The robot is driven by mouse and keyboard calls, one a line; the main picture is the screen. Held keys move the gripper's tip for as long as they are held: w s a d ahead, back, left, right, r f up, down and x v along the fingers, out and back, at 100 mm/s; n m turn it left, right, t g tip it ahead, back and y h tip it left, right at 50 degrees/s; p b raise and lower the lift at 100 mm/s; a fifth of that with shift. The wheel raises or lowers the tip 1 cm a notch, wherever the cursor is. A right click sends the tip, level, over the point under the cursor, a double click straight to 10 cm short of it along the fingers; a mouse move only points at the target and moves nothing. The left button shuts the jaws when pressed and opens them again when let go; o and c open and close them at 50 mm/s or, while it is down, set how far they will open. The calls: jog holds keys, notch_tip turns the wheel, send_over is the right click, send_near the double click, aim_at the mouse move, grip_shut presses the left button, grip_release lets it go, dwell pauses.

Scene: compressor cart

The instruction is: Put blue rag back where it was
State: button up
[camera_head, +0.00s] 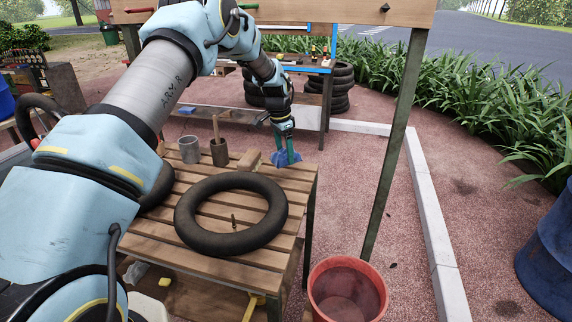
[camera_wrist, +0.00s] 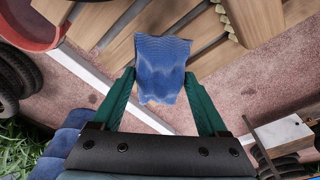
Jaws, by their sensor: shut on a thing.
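The blue rag (camera_head: 286,158) is at the far right corner of the slatted wooden table (camera_head: 180,246). My gripper (camera_head: 285,150) points down over that corner and is shut on the rag. In the wrist view the rag (camera_wrist: 162,68) hangs between the two green fingers of my gripper (camera_wrist: 160,88), with table slats and reddish ground behind it. I cannot tell whether the rag touches the table top.
A black inner tube (camera_head: 200,236) lies on the table's near part. A grey metal cup (camera_head: 189,149) and a dark cup with a wooden handle (camera_head: 219,152) stand left of the rag. A red bucket (camera_head: 347,290) is right of the table. A post (camera_head: 396,140) rises behind it.

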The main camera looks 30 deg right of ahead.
aim_at(285, 175)
jog(key=shift+f+p, duration=0.8)
jog(key=shift+f, duration=2.05)
jog(key=shift+f, duration=0.15)
jog(key=o, duration=1.1)
